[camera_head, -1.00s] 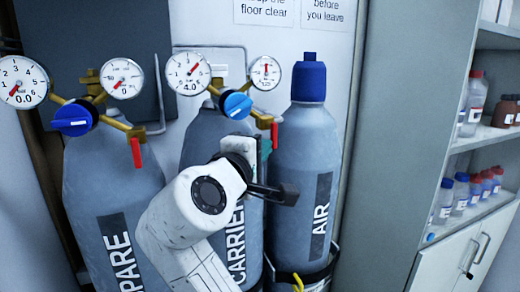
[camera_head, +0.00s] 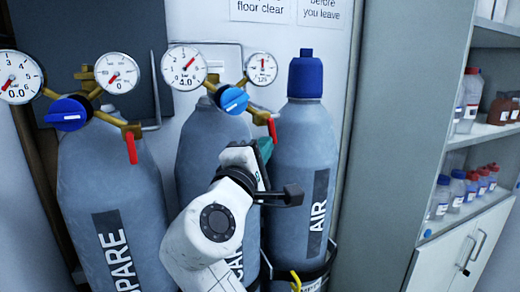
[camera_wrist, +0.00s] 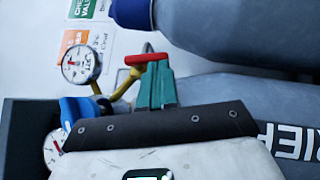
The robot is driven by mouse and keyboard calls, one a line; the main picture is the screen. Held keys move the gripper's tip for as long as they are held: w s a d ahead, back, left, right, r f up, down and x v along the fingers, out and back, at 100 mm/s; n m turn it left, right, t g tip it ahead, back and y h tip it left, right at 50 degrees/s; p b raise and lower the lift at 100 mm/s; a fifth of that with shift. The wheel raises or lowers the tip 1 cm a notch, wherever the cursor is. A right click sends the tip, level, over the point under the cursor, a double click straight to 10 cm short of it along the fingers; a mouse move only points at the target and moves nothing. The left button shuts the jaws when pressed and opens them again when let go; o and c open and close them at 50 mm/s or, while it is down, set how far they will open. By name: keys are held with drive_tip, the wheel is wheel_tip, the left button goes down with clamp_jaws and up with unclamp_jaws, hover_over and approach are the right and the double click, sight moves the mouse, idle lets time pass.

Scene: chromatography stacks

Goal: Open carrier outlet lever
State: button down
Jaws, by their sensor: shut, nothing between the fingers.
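The carrier outlet lever (camera_head: 272,130) is a red handle hanging down from the brass fitting at the right of the CARRIER regulator. In the wrist view the red lever (camera_wrist: 147,58) lies just beyond the fingertips. My gripper (camera_head: 265,146) has teal fingers and is close below the lever, in front of the gap between the CARRIER and AIR cylinders. The wrist view shows the fingers (camera_wrist: 155,74) pressed together with nothing between them. I cannot tell whether they touch the lever. The CARRIER cylinder (camera_head: 208,150) is partly hidden by my arm.
The blue carrier regulator knob (camera_head: 234,100) and two gauges sit left of the lever. The SPARE cylinder (camera_head: 105,185) has its own red lever (camera_head: 131,147). The blue-capped AIR cylinder (camera_head: 304,150) stands close on the right. A shelf with bottles (camera_head: 470,190) is farther right.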

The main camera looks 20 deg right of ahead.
drive_tip(key=d+n+t+y+b, duration=0.35)
drive_tip(key=n+t, duration=0.25)
drive_tip(key=n, duration=0.3)
drive_tip(key=d+n+t+y+b, duration=0.2)
drive_tip(key=n+t+y+b, duration=0.3)
drive_tip(key=n, duration=0.5)
drive_tip(key=s+a+f+b, duration=0.3)
drive_tip(key=s+f+b, duration=0.2)
drive_tip(key=f, duration=0.5)
drive_tip(key=shift+s+a+f+t, duration=0.2)
drive_tip(key=shift+s+f+t, duration=0.15)
drive_tip(key=shift+s, duration=0.7)
